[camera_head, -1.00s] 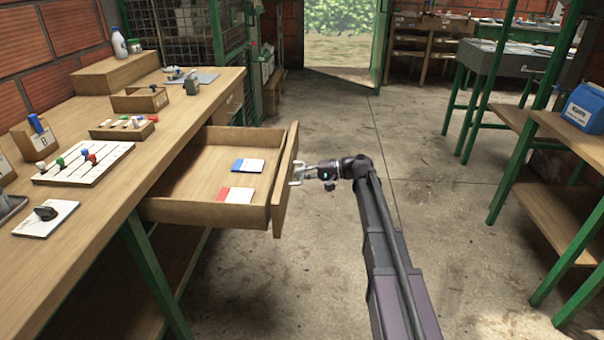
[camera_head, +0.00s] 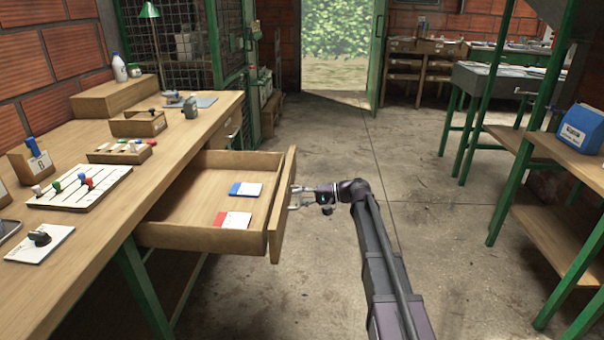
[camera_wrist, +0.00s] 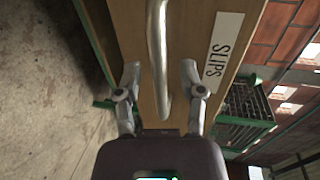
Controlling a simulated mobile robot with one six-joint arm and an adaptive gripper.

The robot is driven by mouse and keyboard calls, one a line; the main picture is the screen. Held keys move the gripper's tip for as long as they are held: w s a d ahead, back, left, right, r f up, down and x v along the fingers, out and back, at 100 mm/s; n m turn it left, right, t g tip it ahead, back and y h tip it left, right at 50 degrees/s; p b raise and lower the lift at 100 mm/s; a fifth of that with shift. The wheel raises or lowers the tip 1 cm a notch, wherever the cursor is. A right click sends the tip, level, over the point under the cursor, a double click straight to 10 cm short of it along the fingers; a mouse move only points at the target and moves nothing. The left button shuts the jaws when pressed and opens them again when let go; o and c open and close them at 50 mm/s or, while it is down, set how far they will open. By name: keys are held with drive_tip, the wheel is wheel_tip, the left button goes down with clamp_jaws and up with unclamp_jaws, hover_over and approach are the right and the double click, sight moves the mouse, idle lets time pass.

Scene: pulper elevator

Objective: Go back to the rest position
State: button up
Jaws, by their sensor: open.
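My gripper (camera_head: 298,197) is at the front of the open drawer, at the right side of the workbench. In the wrist view my gripper (camera_wrist: 160,78) is open, with one finger on each side of the metal drawer handle (camera_wrist: 157,55). The fingers look apart from the handle. The wooden drawer (camera_head: 208,238) is pulled out and holds a blue-and-white card (camera_head: 246,189) and a red-and-white card (camera_head: 233,219). Its front carries a label reading SLIPS (camera_wrist: 222,45).
The wooden workbench (camera_head: 75,270) on the left bears a board with coloured pegs (camera_head: 80,186), small boxes and a bottle. A shelf with a blue box (camera_head: 582,128) stands at right. The concrete floor (camera_head: 430,215) between them is clear.

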drive_tip(key=s+d+f+h, duration=0.5)
drive_tip(key=s+d, duration=0.1)
drive_tip(key=s, duration=0.3)
drive_tip(key=s+d+f+g+h, duration=0.1)
drive_tip(key=s+d+f+h, duration=0.45)
drive_tip(key=s, duration=0.45)
drive_tip(key=s+d+f+h, duration=0.45)
drive_tip(key=s+d, duration=0.25)
drive_tip(key=s, duration=0.2)
wheel_tip(320, 180, up, 38)
drive_tip(key=p, duration=3.7)
drive_tip(key=shift+n+h+p, duration=0.3)
drive_tip(key=shift+n+p, duration=0.05)
drive_tip(key=shift+n, duration=0.05)
drive_tip(key=shift+a, duration=0.15)
